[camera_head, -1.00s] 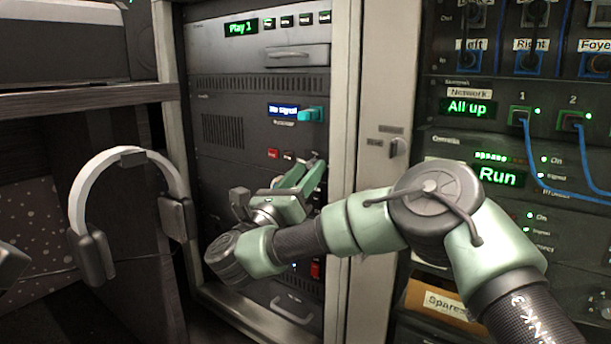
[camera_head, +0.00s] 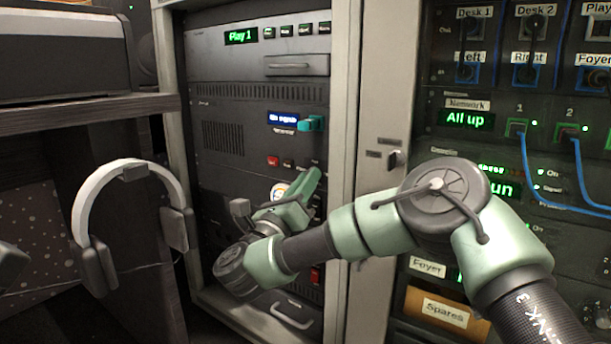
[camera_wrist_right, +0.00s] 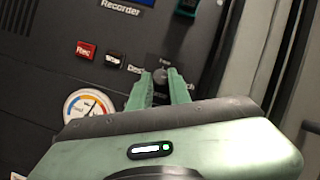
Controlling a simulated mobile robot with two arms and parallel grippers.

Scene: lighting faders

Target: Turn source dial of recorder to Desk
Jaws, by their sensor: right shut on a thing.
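The recorder (camera_head: 225,165) is a dark rack unit with a blue display reading "No signal" (camera_head: 283,118). Its source dial (camera_wrist_right: 160,76) shows in the wrist view as a small dark round knob among white labels; the label on its left starts with "Des", and the one on its right is partly covered. My right gripper (camera_wrist_right: 159,88) is shut on the dial, one green finger on each side. In the head view my right gripper (camera_head: 314,176) hides the dial. Its pointer direction is not clear. At the left edge is a small dark part (camera_head: 10,265), perhaps of my left gripper.
A red Rec button (camera_wrist_right: 86,50) and a round meter (camera_wrist_right: 88,106) lie left of the dial. A teal knob (camera_head: 311,123) sits above. The rack's right frame post (camera_head: 343,120) is close to my right gripper. Headphones (camera_head: 130,172) hang at left.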

